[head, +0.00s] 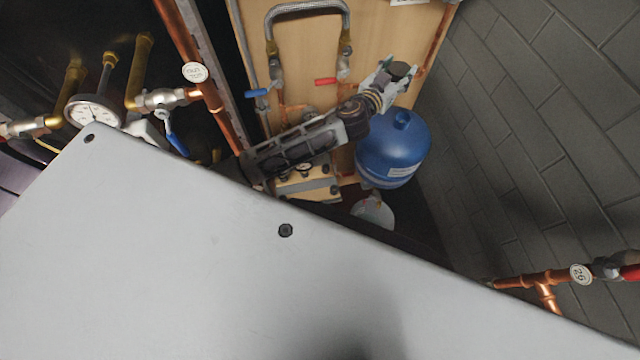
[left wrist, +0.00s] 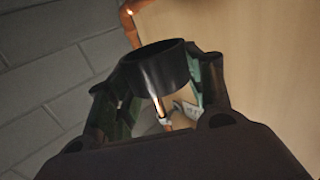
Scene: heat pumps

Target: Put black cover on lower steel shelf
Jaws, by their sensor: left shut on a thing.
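The black cover (left wrist: 158,66) is a short, round, hollow black piece. It sits between the fingers of my left gripper (head: 385,76), which is shut on it. In the head view the cover (head: 400,68) shows small and dark at the gripper's tip, in front of the wooden board and above the blue tank. In the left wrist view the gripper (left wrist: 165,95) has a finger on each side of the cover. My right gripper is not in view. I cannot pick out the lower steel shelf with certainty.
A large pale grey panel (head: 180,260) with dark bolts fills the foreground and hides what is below. A blue tank (head: 393,150) stands under the gripper. Copper pipes, valves with red and blue handles, and a gauge (head: 94,112) surround the wooden board (head: 300,70). A grey block wall (head: 560,130) bounds the right.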

